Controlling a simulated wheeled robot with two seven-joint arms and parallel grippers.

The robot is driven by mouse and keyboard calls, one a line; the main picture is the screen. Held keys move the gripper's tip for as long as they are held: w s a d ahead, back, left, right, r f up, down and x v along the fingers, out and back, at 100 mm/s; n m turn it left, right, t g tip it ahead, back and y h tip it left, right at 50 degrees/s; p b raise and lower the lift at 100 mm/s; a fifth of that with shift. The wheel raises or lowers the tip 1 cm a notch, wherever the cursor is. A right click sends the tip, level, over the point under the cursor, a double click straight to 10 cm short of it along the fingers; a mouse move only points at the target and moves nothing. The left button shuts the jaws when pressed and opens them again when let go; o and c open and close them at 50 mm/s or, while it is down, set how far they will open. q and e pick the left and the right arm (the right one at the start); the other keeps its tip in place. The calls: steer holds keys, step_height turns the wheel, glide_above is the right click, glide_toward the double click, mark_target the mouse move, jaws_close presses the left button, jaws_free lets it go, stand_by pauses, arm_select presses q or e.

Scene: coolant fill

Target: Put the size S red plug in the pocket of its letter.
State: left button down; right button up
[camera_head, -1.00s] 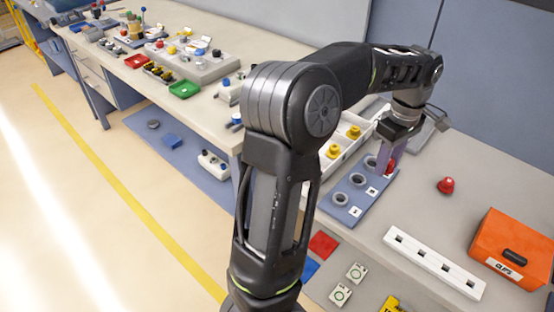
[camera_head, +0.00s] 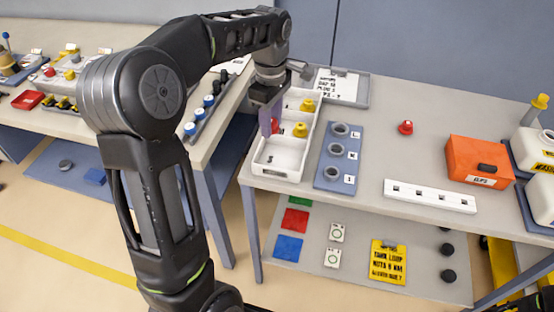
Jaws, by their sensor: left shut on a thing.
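My left gripper (camera_head: 268,122) is shut on a red plug (camera_head: 275,126) and holds it over the white tray (camera_head: 290,165). Its fingers hide part of the plug, so its size cannot be told. A blue board (camera_head: 333,184) lies just right of the tray, with three grey ring pockets in a column: far (camera_head: 340,129), middle (camera_head: 336,149) and near (camera_head: 333,173). Each has a small white letter label; the far one looks like L, and the near one is too small to read surely. All three pockets look empty. Another red plug (camera_head: 406,128) stands on the table to the right.
Yellow plugs (camera_head: 307,105) stand in the tray. Right of the board are a white slotted strip (camera_head: 430,196) and an orange box (camera_head: 478,161). A clipboard (camera_head: 336,87) lies behind. The table is clear around the loose red plug.

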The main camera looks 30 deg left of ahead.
arm_select(q)
steer(key=shift+s+a+f, duration=0.1)
steer(key=shift+f, duration=0.2)
glide_above(271, 159)
step_height(271, 159, down, 6)
steer(key=shift+r+p, duration=0.15)
steer(key=shift+p, duration=0.15)
steer(key=shift+f, duration=1.85)
steer(key=shift+f, duration=0.1)
steer(key=shift+f, duration=0.15)
steer(key=c, duration=1)
jaws_free()
steer(key=shift+o, duration=0.2)
step_height(271, 159, up, 12)
steer(key=shift+r, duration=0.25)
